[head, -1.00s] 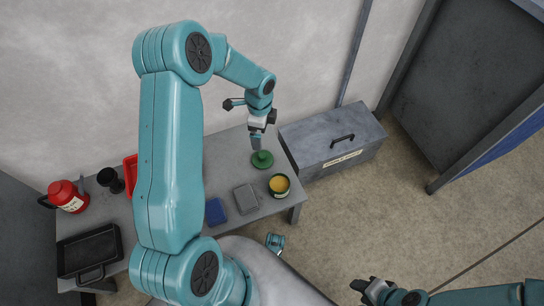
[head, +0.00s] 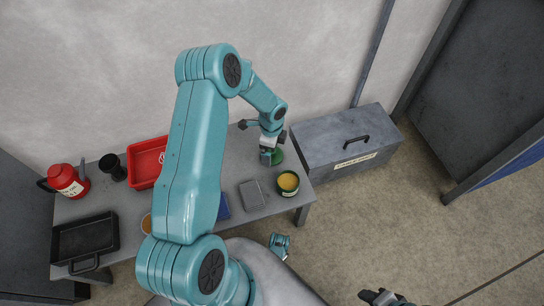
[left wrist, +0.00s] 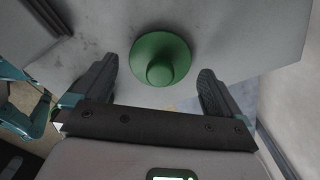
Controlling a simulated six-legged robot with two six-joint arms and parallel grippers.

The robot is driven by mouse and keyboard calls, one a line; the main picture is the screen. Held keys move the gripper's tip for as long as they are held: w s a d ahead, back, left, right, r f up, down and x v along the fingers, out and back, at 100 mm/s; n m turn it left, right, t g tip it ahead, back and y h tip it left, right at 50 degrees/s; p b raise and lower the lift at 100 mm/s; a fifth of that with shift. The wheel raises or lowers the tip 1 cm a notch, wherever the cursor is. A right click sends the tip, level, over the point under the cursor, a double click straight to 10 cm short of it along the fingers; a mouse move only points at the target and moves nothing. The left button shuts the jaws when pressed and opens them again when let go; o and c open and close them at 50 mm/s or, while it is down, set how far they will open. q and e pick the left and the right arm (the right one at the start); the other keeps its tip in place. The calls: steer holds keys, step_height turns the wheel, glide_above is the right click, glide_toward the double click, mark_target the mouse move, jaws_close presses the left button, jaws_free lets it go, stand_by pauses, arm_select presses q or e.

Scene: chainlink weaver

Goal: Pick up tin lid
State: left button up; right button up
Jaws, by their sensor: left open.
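The tin lid (head: 278,155) is a round green disc with a knob, lying on the grey table near its right end. In the left wrist view the lid (left wrist: 174,49) shows whole, knob towards the camera. My left gripper (head: 267,157) is open just above the lid and hides part of it in the head view. In the left wrist view the fingers of my left gripper (left wrist: 158,70) stand on either side of the knob, apart from it. My right gripper (head: 372,297) shows only partly at the bottom edge, away from the table.
A green tin (head: 288,190) with yellowish contents stands in front of the lid. A grey block (head: 252,194) and a blue one (head: 223,207) lie beside it. A grey lidded chest (head: 345,145) stands right of the table. A red tray (head: 146,162), red flask (head: 66,181) and black pan (head: 85,237) are left.

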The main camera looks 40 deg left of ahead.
arm_select(q)
step_height(320, 180, down, 2)
steer(key=shift+f, duration=0.25)
steer(key=shift+r, duration=0.15)
steer(key=c, duration=0.9)
steer(key=shift+o, duration=0.2)
